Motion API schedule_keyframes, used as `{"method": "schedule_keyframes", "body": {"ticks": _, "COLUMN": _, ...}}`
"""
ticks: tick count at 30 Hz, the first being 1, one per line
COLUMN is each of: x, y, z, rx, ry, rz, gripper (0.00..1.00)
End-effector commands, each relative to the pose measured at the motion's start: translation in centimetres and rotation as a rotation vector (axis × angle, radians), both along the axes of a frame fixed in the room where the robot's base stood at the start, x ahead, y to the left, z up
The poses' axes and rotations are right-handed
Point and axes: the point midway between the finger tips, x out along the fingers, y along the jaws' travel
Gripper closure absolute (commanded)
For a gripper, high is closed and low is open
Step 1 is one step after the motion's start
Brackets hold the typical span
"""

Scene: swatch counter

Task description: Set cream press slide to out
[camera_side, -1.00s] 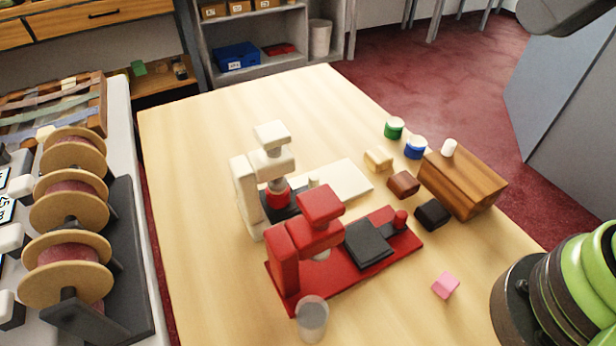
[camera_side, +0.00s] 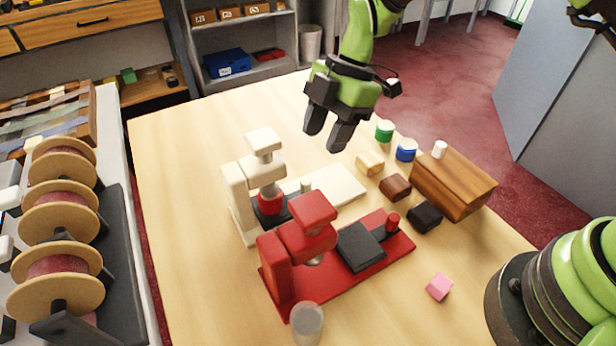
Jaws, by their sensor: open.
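The cream press (camera_side: 239,203) stands on the wooden table behind the red press, its head over a dark piece with a red part beneath. Its cream base plate (camera_side: 338,187) reaches to the right. A small cream knob (camera_side: 306,184) stands beside the dark slide (camera_side: 283,208), which is partly hidden by the red press and lies close under the head. My gripper (camera_side: 328,135) is in the air above and behind the base plate, pointing down, open and empty, apart from the press.
The red press (camera_side: 278,270) with a dark slide (camera_side: 361,247) stands in front. A wooden box (camera_side: 452,185), small coloured blocks and green (camera_side: 384,131) and blue-banded (camera_side: 405,150) pots stand right. A clear cup (camera_side: 306,322) is at the front. The table's left side is clear.

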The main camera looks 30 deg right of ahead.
Motion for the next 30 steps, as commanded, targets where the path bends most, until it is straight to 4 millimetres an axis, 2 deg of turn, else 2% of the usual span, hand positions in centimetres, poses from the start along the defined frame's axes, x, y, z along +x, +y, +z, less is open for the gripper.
{"method": "schedule_keyframes", "body": {"ticks": 9, "x": -0.4, "y": 2.1, "z": -5.1, "rx": -0.002, "ry": 0.004, "rz": 0.001, "gripper": 0.54}}
{"method": "schedule_keyframes", "body": {"ticks": 15, "x": -0.5, "y": 3.1, "z": -7.7, "rx": -0.001, "ry": 0.002, "rz": -0.001, "gripper": 0.54}}
{"method": "schedule_keyframes", "body": {"ticks": 20, "x": -0.6, "y": 3.5, "z": -8.6, "rx": -0.001, "ry": 0.001, "rz": -0.002, "gripper": 0.54}}
{"method": "schedule_keyframes", "body": {"ticks": 27, "x": -0.6, "y": 3.5, "z": -8.6, "rx": -0.001, "ry": 0.0, "rz": -0.002, "gripper": 0.54}}
{"method": "schedule_keyframes", "body": {"ticks": 28, "x": -0.6, "y": 3.5, "z": -8.6, "rx": -0.001, "ry": 0.0, "rz": -0.003, "gripper": 0.56}}
{"method": "schedule_keyframes", "body": {"ticks": 30, "x": -0.6, "y": 3.5, "z": -8.6, "rx": -0.001, "ry": 0.001, "rz": -0.003, "gripper": 0.72}}
